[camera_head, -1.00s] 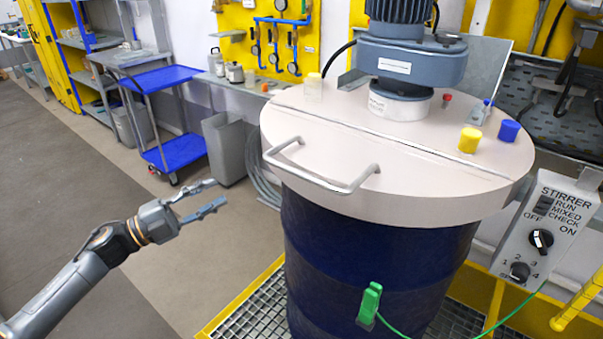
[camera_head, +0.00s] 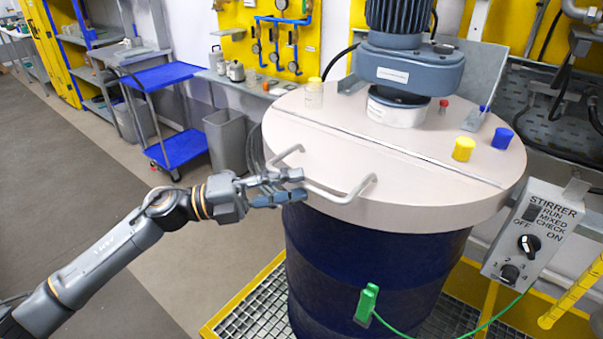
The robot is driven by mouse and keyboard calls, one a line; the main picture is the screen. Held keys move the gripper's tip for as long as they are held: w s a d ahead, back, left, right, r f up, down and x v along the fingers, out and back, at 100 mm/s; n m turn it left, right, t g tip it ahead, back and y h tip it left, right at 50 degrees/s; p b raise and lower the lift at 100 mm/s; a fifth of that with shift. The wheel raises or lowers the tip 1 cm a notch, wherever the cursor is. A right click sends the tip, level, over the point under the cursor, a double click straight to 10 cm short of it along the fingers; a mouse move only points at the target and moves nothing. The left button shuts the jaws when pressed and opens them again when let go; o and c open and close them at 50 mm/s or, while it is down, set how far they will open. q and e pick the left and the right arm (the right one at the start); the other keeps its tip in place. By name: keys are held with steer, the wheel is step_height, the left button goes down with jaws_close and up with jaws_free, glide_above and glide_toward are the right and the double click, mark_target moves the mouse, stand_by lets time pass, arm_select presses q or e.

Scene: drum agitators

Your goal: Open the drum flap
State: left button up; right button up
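A dark blue drum (camera_head: 365,265) stands on a grated platform under a round beige lid. The lid's front part is the flap (camera_head: 370,155), marked off by a straight seam, and it lies flat and closed. A light grey bar handle (camera_head: 338,192) is fixed to the flap near its front left edge. My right gripper is not in view.
A stirrer motor (camera_head: 405,65) stands on the lid's rear. Yellow (camera_head: 463,149) and blue (camera_head: 502,138) capped containers sit on the right. A green clamp (camera_head: 367,303) with a cable hangs at the drum's front. A control box (camera_head: 528,235) is at right. The floor at left is clear.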

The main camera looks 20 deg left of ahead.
arm_select(q)
steer(key=shift+x, duration=1.15)
jaws_close()
